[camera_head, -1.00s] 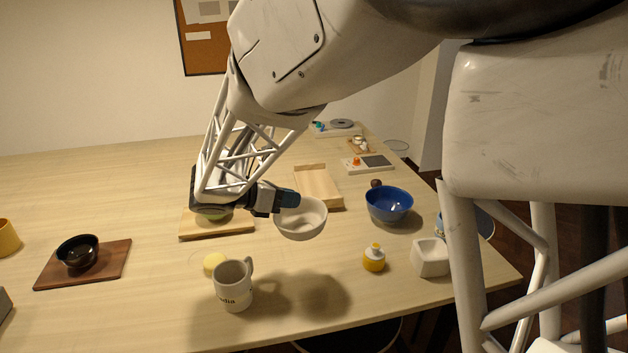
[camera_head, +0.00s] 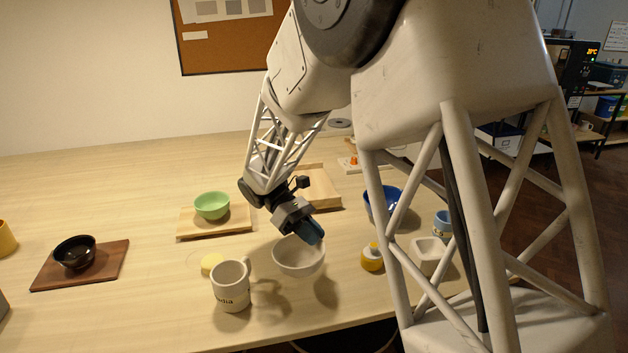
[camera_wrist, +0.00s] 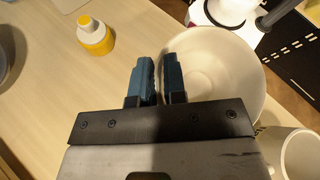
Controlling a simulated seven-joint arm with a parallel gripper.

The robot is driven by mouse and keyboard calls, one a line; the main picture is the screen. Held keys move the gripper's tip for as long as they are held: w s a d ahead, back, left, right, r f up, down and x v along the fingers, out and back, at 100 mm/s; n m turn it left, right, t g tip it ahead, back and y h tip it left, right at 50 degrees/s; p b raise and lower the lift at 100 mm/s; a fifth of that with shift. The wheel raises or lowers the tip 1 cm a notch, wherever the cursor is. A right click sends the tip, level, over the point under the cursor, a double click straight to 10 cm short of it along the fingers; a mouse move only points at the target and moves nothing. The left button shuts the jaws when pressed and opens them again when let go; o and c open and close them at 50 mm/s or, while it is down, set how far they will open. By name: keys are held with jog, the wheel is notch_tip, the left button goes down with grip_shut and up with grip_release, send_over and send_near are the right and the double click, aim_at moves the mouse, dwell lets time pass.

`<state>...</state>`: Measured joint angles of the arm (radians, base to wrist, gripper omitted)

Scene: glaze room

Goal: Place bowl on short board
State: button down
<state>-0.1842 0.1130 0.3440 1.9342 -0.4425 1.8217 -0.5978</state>
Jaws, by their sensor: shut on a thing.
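A white bowl (camera_head: 297,262) is upright at the front middle of the table. My gripper (camera_head: 313,236) is shut on its rim at the back right. In the wrist view the bowl (camera_wrist: 222,75) lies right of the fingers (camera_wrist: 159,82), its wall running between them. Whether its base touches the table I cannot tell. A pale board (camera_head: 187,224) carries a green bowl (camera_head: 212,206). A dark brown board (camera_head: 112,262) at the left carries a black bowl (camera_head: 74,252). A pale wooden board with a raised edge (camera_head: 322,187) lies behind my gripper, partly hidden. Which one is the short board is unclear.
A yellow bottle (camera_head: 371,258), a white square pot (camera_head: 428,255) and a blue bowl (camera_head: 386,206) are to the right. The table between the left boards is clear.

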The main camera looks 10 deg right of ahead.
jog(key=m+g+y, duration=0.1)
jog(key=m+y, duration=0.1)
jog(key=f+m+g+y, duration=0.1)
jog(key=m+y, duration=0.2)
jog(key=shift+g, duration=0.3)
jog(key=m+y, duration=0.1)
jog(key=y, duration=0.1)
jog(key=m+y, duration=0.2)
jog(key=shift+w+a+m, duration=0.1)
jog(key=shift+w+m, duration=0.1)
jog(key=shift+m, duration=0.1)
jog(key=w+d+r+m+t+y, duration=0.35)
jog(key=w+m+t+y, duration=0.2)
jog(key=m+t, duration=0.35)
jog(key=w+d+r+m+t+y, duration=0.35)
jog(key=w+m+t+y, duration=0.2)
jog(key=m+t, duration=0.4)
jog(key=f+m, duration=0.1)
jog(key=f, duration=0.1)
jog(key=w+f+m+g, duration=0.1)
jog(key=f, duration=0.1)
jog(key=shift+g+h, duration=0.25)
jog(key=shift+h, duration=0.15)
jog(key=w+d+f, duration=0.1)
jog(key=w, duration=1.4)
jog(key=shift+f, duration=0.15)
